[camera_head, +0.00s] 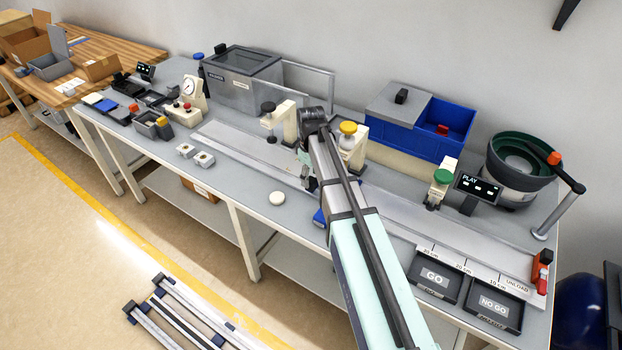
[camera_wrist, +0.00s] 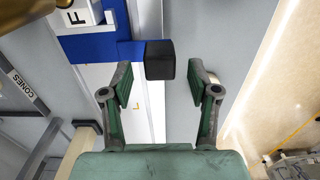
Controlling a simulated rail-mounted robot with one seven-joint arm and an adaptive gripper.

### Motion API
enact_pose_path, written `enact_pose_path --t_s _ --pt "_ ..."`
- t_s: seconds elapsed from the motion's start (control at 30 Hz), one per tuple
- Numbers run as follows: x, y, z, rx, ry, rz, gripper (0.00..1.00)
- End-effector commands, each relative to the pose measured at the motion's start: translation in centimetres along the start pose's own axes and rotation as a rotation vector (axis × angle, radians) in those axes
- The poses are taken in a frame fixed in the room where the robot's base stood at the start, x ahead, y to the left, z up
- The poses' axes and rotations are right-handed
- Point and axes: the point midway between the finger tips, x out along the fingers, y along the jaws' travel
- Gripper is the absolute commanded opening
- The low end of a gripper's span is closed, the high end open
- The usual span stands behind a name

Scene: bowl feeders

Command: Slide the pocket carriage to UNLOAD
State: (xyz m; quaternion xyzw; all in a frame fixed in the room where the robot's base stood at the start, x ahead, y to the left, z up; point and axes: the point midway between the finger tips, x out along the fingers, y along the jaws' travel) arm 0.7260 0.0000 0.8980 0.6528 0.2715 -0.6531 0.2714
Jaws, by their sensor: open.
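In the wrist view the pocket carriage shows as a blue body (camera_wrist: 112,48) on a pale rail, with a black block-shaped handle (camera_wrist: 160,60) on its side. My gripper (camera_wrist: 162,84) is open, with one finger on either side of the space just before the handle. I cannot tell whether the fingers overlap the handle in depth. In the head view a piece of the blue carriage (camera_head: 320,217) shows beside my arm, which hides the rest. My gripper (camera_head: 308,182) is partly hidden there too. The UNLOAD mark (camera_head: 517,285) is at the right end of the long track.
GO (camera_head: 434,280) and NO GO (camera_head: 493,304) trays lie in front of the track's right end. A red stop-like part (camera_head: 541,270) stands at that end. A bowl feeder (camera_head: 521,165) and a blue bin (camera_head: 440,143) stand behind. A white disc (camera_head: 277,198) lies at the left.

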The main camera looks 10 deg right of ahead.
Motion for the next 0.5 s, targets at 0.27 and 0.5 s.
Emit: enact_pose_path --t_s 0.27,0.5 --pt "2.3 0.0 0.0 0.0 0.0 0.0 0.6" --pt "2.6 0.0 0.0 0.0 0.0 0.0 0.6"
